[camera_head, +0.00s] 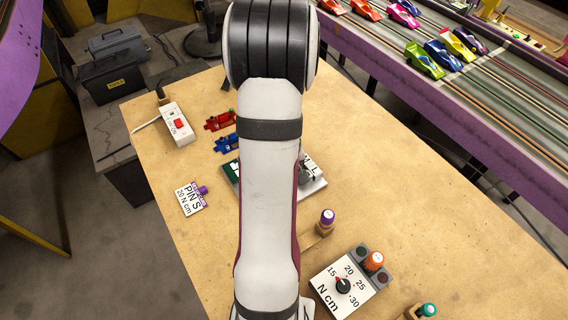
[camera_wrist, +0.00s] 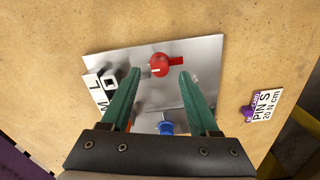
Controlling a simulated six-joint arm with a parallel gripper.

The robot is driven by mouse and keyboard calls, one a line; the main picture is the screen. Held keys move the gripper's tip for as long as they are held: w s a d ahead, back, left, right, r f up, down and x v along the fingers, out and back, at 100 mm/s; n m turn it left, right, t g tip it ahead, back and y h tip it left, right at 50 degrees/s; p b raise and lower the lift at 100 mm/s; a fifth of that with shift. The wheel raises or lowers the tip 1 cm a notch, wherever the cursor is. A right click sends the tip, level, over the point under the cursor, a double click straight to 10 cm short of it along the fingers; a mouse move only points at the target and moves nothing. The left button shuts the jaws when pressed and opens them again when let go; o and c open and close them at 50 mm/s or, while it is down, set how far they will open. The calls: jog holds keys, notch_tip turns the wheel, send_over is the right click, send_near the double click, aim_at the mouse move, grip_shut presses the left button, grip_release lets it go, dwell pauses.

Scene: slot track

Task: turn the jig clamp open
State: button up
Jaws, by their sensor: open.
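The jig is a shiny metal plate (camera_wrist: 208,58) on the wooden table, in the middle of the wrist view. A round red knob (camera_wrist: 161,65), apparently the clamp, sits near one edge with a pale mark on it and grey metal beside it. A blue part (camera_wrist: 166,127) lies on the plate nearer my gripper's palm. My gripper (camera_wrist: 160,74) is open, its green fingers on either side of the red knob, with nothing held. Whether they touch it I cannot tell. In the head view my arm hides most of the plate (camera_head: 314,187).
A PINS card (camera_head: 189,200), a switch box (camera_head: 178,127), and red (camera_head: 220,120) and blue (camera_head: 227,144) parts lie left of my arm. A torque dial box (camera_head: 342,284) and a purple-capped piece (camera_head: 327,217) stand right. The table's upper right is clear.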

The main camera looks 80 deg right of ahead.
notch_tip(320, 180, up, 13)
dwell(0.3)
jog(key=w+a+r+n, duration=0.3)
jog(key=w+a+r, duration=0.1)
jog(key=w+a, duration=1)
jog(key=s+a+n+y, duration=0.1)
jog(key=s+a, duration=0.2)
jog(key=a, duration=0.8)
jog(key=s+a+n, duration=0.2)
jog(key=s+a, duration=0.1)
jog(key=a, duration=0.7)
jog(key=shift+a+f+y, duration=0.35)
jog(key=shift+a+y, duration=0.05)
